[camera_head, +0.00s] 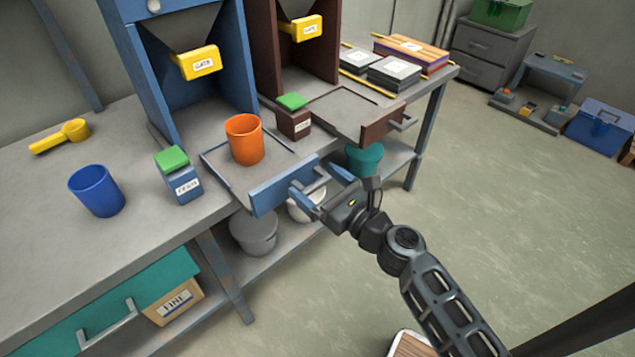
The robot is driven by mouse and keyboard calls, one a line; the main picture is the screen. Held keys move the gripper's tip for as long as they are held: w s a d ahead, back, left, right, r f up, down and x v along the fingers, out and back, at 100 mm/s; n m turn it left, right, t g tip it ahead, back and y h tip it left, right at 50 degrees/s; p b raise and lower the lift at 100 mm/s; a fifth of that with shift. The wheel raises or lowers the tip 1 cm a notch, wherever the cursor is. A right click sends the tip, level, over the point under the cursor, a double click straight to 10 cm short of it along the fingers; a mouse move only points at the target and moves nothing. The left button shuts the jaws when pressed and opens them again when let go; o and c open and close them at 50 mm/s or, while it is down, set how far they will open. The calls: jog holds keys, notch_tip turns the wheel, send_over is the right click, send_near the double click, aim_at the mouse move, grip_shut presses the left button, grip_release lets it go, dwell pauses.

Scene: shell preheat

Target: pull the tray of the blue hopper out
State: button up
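The blue hopper (182,62) stands on the workbench with a yellow chute block at its front. Its tray (218,168) has a grey floor and a blue front panel (284,185), and it sticks out from the hopper over the bench's front edge. An orange cup (244,139) stands upright on the tray. A grey handle (309,185) is on the front panel. My gripper (325,188) is at this handle, with its two blue fingers spread apart to either side of it. Whether a finger touches the handle is unclear.
A brown hopper (328,40) with its own pulled-out tray (343,110) stands to the right. A blue cup (97,190), a green-lidded blue box (179,176) and a yellow scoop (60,136) are on the left bench. Buckets sit on the lower shelf.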

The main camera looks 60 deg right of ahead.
jog(key=b+v, duration=0.2)
jog(key=v, duration=0.5)
jog(key=shift+s, duration=0.35)
jog(key=shift+a, duration=0.15)
dwell(0.3)
jog(key=s+a+f+n+g+y+p, duration=0.15)
jog(key=s+a+n+g, duration=0.25)
jog(key=s+a+n, duration=0.95)
jog(key=s+a+r+n+y, duration=0.1)
jog(key=r+n, duration=0.2)
jog(key=n, duration=0.5)
jog(key=s+a+r+n+t+y, duration=0.1)
jog(key=r+n, duration=0.3)
jog(key=n, duration=0.5)
jog(key=s+a+r+n+y, duration=0.1)
jog(key=s+r+n, duration=0.1)
jog(key=n, duration=0.6)
jog(key=shift+a+r+n, duration=0.35)
jog(key=shift+a+r, duration=0.05)
jog(key=shift+r, duration=0.45)
